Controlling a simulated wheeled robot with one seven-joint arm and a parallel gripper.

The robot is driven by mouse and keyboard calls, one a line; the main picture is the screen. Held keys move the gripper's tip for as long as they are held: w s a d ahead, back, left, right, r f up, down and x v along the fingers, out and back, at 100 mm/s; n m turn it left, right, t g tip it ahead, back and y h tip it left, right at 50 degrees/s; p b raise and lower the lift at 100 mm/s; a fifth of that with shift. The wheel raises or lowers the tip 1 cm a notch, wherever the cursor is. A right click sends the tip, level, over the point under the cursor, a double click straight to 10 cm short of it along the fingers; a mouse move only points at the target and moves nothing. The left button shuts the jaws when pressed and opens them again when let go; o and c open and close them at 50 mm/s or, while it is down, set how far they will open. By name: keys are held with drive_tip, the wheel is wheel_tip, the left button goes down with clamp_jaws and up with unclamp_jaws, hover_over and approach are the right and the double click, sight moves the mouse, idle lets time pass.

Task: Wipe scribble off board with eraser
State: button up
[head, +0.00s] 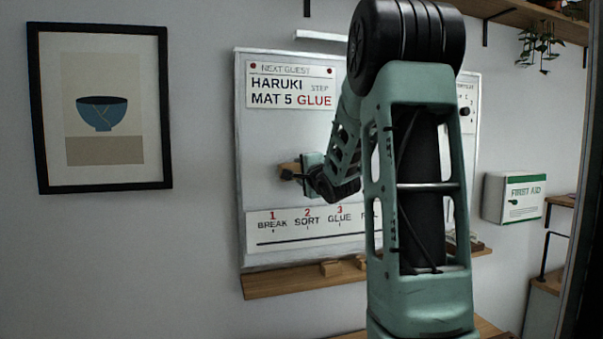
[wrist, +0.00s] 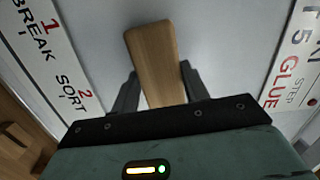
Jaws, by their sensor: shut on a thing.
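The whiteboard (head: 262,188) hangs on the wall in the head view, largely blocked by my arm; it also fills the wrist view (wrist: 220,35). My gripper (head: 302,175) is in front of the board's middle left. In the wrist view my gripper (wrist: 158,85) is shut on a wooden-backed eraser (wrist: 152,50), one finger at each side. The eraser's end shows in the head view (head: 289,167). It is at or very near the board; I cannot tell if it touches. No scribble is visible on the bare parts I see; some of the board is hidden.
A name card (head: 290,92) is above the gripper and a step strip (head: 290,229) below it on the board. A wooden ledge (head: 290,283) with small blocks (head: 331,268) runs underneath. A framed bowl picture (head: 104,108) hangs left, a first aid box (head: 514,197) right.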

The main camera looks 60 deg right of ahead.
drive_tip(key=shift+x, duration=1)
drive_tip(key=shift+s+d, duration=0.1)
drive_tip(key=shift+s+d+p, duration=1.05)
drive_tip(key=shift+s+d, duration=0.3)
drive_tip(key=shift+d, duration=0.1)
drive_tip(key=shift+w+d, duration=0.1)
drive_tip(key=shift+w+a+r+b, duration=0.1)
drive_tip(key=shift+w+a+b, duration=0.45)
drive_tip(key=shift+w+a, duration=0.95)
drive_tip(key=shift+s+a, duration=0.1)
drive_tip(key=shift+s+a, duration=0.25)
drive_tip(key=shift+a, duration=0.05)
drive_tip(key=shift+v, duration=2.5)
drive_tip(key=shift+a, duration=0.1)
